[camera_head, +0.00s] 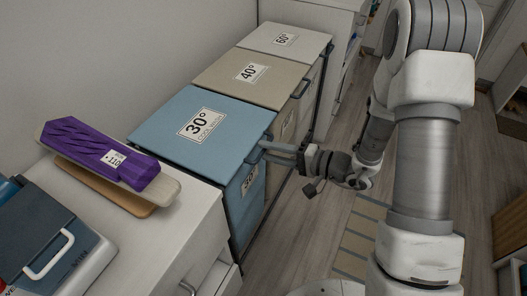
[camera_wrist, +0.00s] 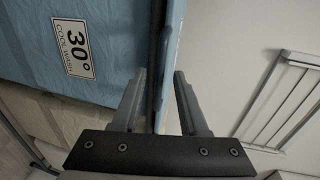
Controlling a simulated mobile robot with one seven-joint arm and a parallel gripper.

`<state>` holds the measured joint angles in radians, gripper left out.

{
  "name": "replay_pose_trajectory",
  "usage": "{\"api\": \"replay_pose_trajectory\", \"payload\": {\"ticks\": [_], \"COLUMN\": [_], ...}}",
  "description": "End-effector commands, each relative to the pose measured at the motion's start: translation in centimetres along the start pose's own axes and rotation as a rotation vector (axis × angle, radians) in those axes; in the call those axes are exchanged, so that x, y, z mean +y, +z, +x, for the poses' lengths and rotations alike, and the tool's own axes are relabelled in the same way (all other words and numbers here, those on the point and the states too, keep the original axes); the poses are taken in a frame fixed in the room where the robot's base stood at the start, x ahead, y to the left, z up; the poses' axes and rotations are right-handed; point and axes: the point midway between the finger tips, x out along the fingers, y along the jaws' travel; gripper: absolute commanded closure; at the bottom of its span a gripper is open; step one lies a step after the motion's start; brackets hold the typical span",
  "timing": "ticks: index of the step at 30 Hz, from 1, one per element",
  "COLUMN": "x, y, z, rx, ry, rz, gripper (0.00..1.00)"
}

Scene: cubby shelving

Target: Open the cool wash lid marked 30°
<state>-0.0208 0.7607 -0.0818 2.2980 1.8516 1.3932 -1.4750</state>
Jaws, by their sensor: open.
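The blue lid (camera_head: 165,125) marked 30° cool wash lies flat and closed on the blue bin (camera_head: 249,200) in the head view. My gripper (camera_head: 268,151) is at the lid's front edge, reaching in from the right. In the wrist view, my gripper (camera_wrist: 160,76) is open, with one finger on each side of a dark strip and thin blue edge (camera_wrist: 160,112). I cannot tell whether either finger touches. A blue panel with a 30° label (camera_wrist: 75,47) is left of the fingers there.
The beige 40° lid (camera_head: 225,78) and white 60° lid (camera_head: 265,40) are closed beyond the blue one. Open floor (camera_head: 310,215) lies right of the bins.

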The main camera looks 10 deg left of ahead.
Motion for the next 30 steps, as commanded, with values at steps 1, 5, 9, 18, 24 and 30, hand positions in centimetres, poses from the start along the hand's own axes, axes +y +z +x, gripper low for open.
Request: {"api": "replay_pose_trajectory", "payload": {"ticks": [1,5,9,18,24,30], "x": [0.1,0.1,0.0,0.0,0.1,0.2], "y": [0.0,0.0,0.0,0.0,0.0,0.0], "z": [0.7,1.8,2.2,2.2,2.1,2.1], "rx": [-0.002,-0.001,0.000,0.000,0.001,0.001], "ry": [0.000,0.001,0.000,0.000,0.003,0.007], "rz": [-0.001,0.000,0.000,0.000,0.001,0.002], "gripper": [0.57,0.57,0.57,0.73,1.00,1.00]}}
